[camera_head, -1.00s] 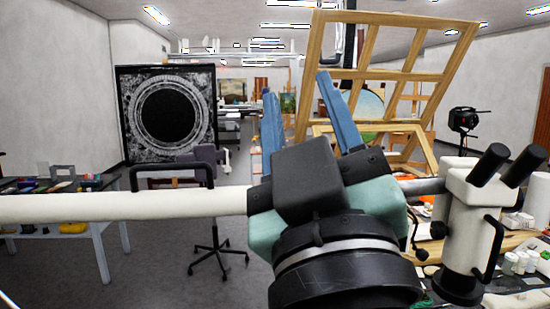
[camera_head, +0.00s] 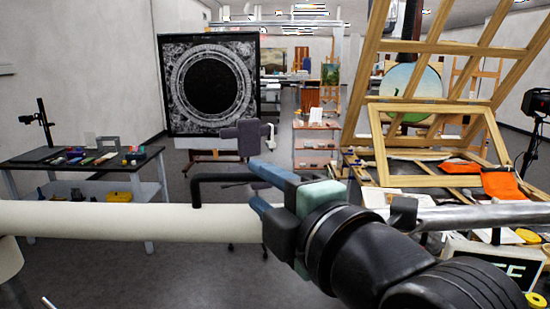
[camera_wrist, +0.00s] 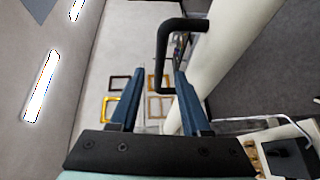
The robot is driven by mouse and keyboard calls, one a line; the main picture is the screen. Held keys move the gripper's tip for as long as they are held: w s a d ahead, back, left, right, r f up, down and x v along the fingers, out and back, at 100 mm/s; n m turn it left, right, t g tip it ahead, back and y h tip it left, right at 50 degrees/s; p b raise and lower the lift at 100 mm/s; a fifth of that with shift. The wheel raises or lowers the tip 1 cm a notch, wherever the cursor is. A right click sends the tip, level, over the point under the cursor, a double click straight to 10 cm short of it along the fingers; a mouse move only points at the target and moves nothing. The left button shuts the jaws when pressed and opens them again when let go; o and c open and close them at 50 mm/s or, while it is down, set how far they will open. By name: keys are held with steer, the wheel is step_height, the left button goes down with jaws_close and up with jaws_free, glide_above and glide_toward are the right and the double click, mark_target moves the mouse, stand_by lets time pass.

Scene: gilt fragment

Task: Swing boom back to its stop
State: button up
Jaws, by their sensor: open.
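The boom is a thick white tube (camera_head: 120,221) lying level across the head view, with a metal rod (camera_head: 480,217) continuing on the right. A black bent handle (camera_head: 226,177) stands on its upper side. My gripper (camera_head: 262,186) has blue fingers spread open, close to the handle's right end; it hides part of the boom. In the wrist view, the handle (camera_wrist: 161,62) shows between and ahead of the fingertips (camera_wrist: 158,72), with the white boom (camera_wrist: 228,60) to the right. Whether a finger touches the handle cannot be told. The stop is not identifiable.
A wooden easel frame (camera_head: 425,103) and a cluttered bench stand at the right. A dark side table (camera_head: 80,157) with small tools is at the left. Open grey floor lies between.

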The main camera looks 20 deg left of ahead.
mark_target(249, 177)
steer(key=p+x, duration=0.2)
steer(key=x, duration=0.4)
steer(key=shift+w+a+r+p, duration=0.1)
steer(key=shift+w+a+p, duration=0.2)
steer(key=shift+p, duration=0.1)
steer(key=shift+w+a+f, duration=0.3)
steer(key=shift+w+a, duration=0.2)
steer(key=shift+a, duration=0.05)
steer(key=shift+c, duration=0.3)
jaws_close()
